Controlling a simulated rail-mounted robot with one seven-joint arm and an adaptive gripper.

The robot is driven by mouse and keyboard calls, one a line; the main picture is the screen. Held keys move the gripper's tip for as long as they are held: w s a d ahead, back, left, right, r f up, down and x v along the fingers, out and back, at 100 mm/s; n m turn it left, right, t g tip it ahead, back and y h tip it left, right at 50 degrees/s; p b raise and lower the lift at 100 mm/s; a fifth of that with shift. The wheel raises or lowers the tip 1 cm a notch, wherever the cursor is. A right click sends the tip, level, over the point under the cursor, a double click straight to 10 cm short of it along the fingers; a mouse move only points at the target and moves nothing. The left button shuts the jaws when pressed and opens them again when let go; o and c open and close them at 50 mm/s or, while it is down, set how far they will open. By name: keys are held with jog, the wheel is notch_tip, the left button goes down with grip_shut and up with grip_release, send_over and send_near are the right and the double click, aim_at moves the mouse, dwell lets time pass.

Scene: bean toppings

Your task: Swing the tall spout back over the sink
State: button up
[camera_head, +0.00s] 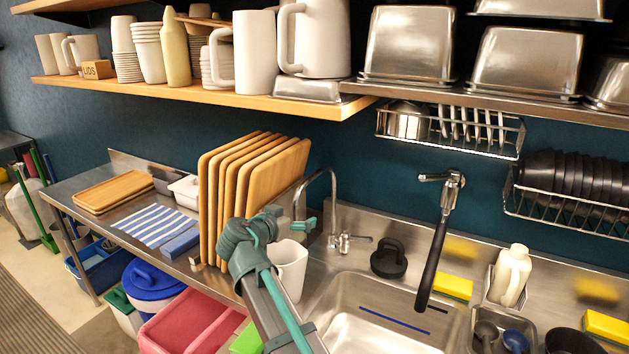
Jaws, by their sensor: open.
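The tall spout (333,190) is a thin chrome gooseneck rising from a tap base behind the sink (390,335). It arcs to the left, with its outlet end over the counter beside the cutting boards, away from the basin. The tap handles (346,243) sit at its foot. My gripper (296,220), teal, is open at the left side of the spout, close to its downward end. I cannot tell whether it touches the spout. The gripper and wrist partly hide the outlet end and the boards.
Upright wooden cutting boards (225,185) stand just left of my gripper. A white cup (291,268) stands right beside my forearm. A black spray handle (434,260) hangs over the sink. Shelves (230,97) overhang above.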

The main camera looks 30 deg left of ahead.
jog(key=shift+w, duration=0.2)
dwell(0.3)
jog(key=w+d+b, duration=0.2)
jog(key=w+d, duration=0.1)
jog(key=d, duration=0.7)
jog(key=shift+d, duration=0.3)
dwell(0.6)
dwell(0.4)
jog(key=w+d+b, duration=0.1)
jog(key=w+d, duration=0.5)
jog(key=d, duration=0.3)
jog(key=shift+b, duration=0.35)
dwell(0.6)
jog(key=shift+d, duration=0.1)
